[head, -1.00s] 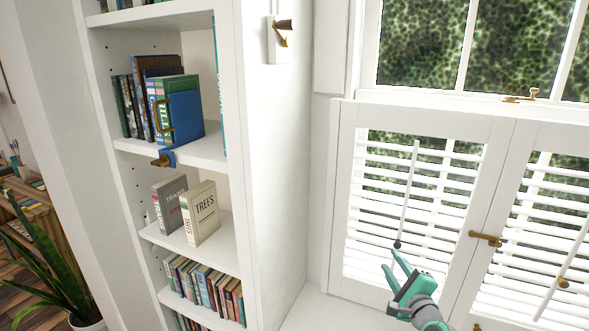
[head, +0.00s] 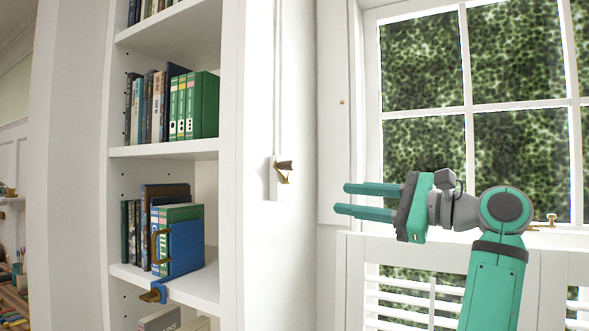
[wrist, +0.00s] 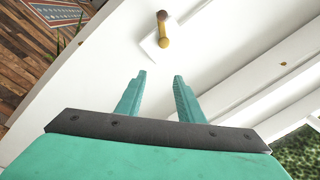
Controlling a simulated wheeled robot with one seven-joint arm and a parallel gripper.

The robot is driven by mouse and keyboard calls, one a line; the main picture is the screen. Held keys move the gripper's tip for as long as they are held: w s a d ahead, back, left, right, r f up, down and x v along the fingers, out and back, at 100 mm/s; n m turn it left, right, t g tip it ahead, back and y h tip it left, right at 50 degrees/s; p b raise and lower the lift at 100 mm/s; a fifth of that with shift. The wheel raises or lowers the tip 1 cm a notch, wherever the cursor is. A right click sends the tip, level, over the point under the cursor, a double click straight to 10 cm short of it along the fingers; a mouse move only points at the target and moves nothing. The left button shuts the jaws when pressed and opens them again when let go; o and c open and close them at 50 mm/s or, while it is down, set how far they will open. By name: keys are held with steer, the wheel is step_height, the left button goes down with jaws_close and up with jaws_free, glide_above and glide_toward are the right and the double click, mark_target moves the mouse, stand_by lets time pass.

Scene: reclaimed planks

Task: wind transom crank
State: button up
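The transom crank (head: 284,168) is a small brass handle with a dark knob on a white plate (head: 274,184), fixed to the white wall beside the bookshelf. A thin rod or cord runs up the wall above it. In the wrist view the crank (wrist: 162,30) shows at the top, ahead of the fingers and slightly left of centre. My gripper (head: 340,199) is open and empty, its teal fingers pointing left toward the crank with a gap between. The fingers also show in the wrist view (wrist: 160,80), apart from the crank.
A white bookshelf (head: 228,130) with several books stands left of the crank. A blue bookend (head: 187,245) and a brass clamp (head: 155,291) are on its shelf. The window (head: 470,105) and shutters (head: 400,252) are at right. The wall between gripper and crank is clear.

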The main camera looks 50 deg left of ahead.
steer(key=n+g+h, duration=0.1)
steer(key=n+g, duration=0.1)
glide_toward(293, 165)
steer(key=x, duration=1)
steer(key=shift+s+a, duration=0.1)
steer(key=shift+a, duration=0.3)
steer(key=shift+c, duration=0.6)
jaws_close()
